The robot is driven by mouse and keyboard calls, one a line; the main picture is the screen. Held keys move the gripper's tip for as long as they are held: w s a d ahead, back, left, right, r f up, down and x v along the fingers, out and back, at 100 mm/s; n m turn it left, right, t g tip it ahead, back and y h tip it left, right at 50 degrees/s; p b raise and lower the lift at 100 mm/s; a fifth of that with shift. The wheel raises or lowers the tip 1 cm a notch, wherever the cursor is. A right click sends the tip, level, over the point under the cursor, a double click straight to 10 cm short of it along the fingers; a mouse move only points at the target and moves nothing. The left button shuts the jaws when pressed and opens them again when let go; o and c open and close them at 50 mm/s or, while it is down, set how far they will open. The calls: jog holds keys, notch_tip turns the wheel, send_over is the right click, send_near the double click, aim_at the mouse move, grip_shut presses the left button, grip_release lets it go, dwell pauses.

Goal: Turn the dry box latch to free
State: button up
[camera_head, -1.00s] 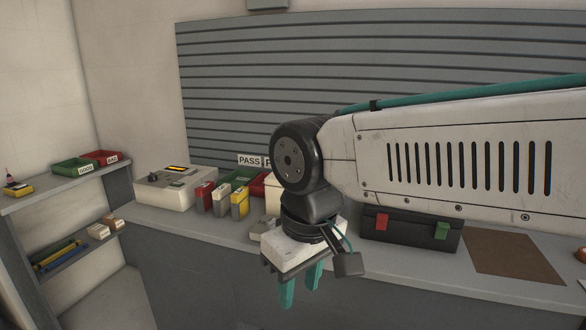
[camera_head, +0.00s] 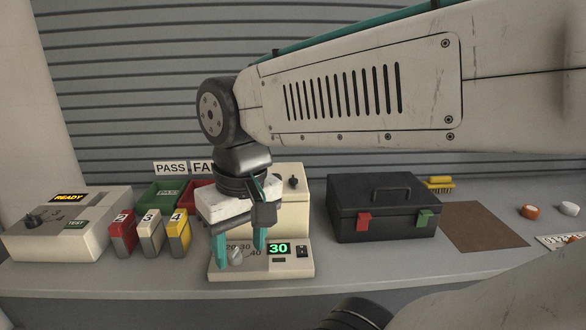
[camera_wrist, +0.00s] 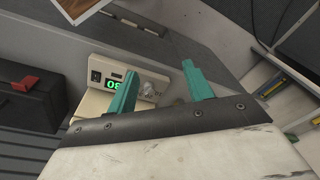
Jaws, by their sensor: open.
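My gripper (camera_head: 241,254) is open and points down in front of the box, apart from the latch. Its teal fingers show over a low cream unit with a green "30" display (camera_head: 279,248) and a grey dial. In the wrist view, the gripper (camera_wrist: 160,88) is open and empty.
A black case (camera_head: 384,212) with red and green clasps stands right of the box. Red, white and yellow numbered blocks (camera_head: 150,232) and a "READY" tester (camera_head: 68,225) stand left. A brown mat (camera_head: 485,226) lies right. Green and red bins sit behind the blocks.

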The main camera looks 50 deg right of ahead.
jog(key=w+d+r+m, duration=0.2)
jog(key=w+d+m, duration=0.3)
jog(key=m, duration=0.1)
jog(key=m+t+y, duration=0.2)
jog(key=m+y, duration=0.1)
jog(key=m, duration=1.6)
send_near(296, 179)
jog(key=a+f, duration=0.1)
jog(key=x, duration=0.7)
jog(key=shift+w, duration=0.4)
jog(key=c, duration=1)
